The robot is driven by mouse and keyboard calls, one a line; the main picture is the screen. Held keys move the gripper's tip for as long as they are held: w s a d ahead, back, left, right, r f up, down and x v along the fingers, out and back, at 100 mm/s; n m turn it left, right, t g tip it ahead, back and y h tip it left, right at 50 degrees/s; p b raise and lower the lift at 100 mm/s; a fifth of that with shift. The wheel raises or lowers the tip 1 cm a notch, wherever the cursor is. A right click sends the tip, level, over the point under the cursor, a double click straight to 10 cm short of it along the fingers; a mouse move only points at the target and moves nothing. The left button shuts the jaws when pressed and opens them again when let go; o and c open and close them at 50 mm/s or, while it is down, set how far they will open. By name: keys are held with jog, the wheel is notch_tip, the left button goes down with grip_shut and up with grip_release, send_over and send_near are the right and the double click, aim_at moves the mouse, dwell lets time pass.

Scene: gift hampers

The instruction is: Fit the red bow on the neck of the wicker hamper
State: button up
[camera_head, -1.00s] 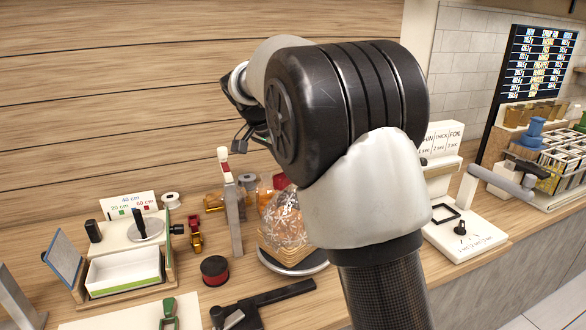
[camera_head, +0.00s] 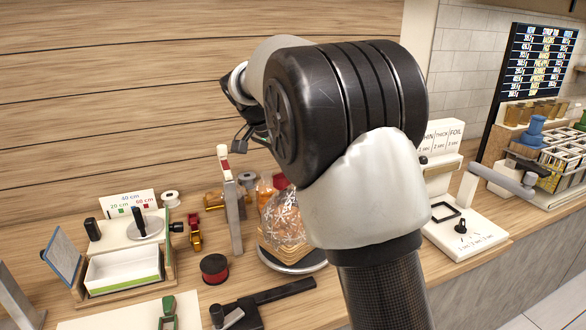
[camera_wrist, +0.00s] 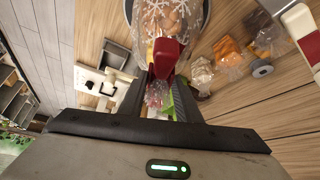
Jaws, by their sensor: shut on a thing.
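The red bow (camera_wrist: 166,52) is between my gripper's fingertips (camera_wrist: 163,72) in the wrist view, with the jaws shut on it. The wrapped wicker hamper (camera_head: 283,225) stands on a round dark-topped plate on the counter, in clear film with white snowflakes. Its wrap (camera_wrist: 172,18) also shows beyond the bow at the top of the wrist view. Crumpled clear and pinkish film (camera_wrist: 157,95) shows between my fingers. Whether the bow touches the hamper's neck cannot be told. In the head view my arm hides my gripper and the hamper's right side; a bit of red (camera_head: 281,181) shows above the wrap.
An upright metal post (camera_head: 232,215) with a red-banded top stands left of the hamper. A red ribbon spool (camera_head: 214,268) and a black tool (camera_head: 265,303) lie in front. A white tray (camera_head: 124,269) is farther left. A white machine (camera_head: 462,239) stands right of my arm.

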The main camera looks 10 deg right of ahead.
jog(key=o, duration=1.3)
jog(key=shift+p+v, duration=1.7)
jog(key=shift+v, duration=1.75)
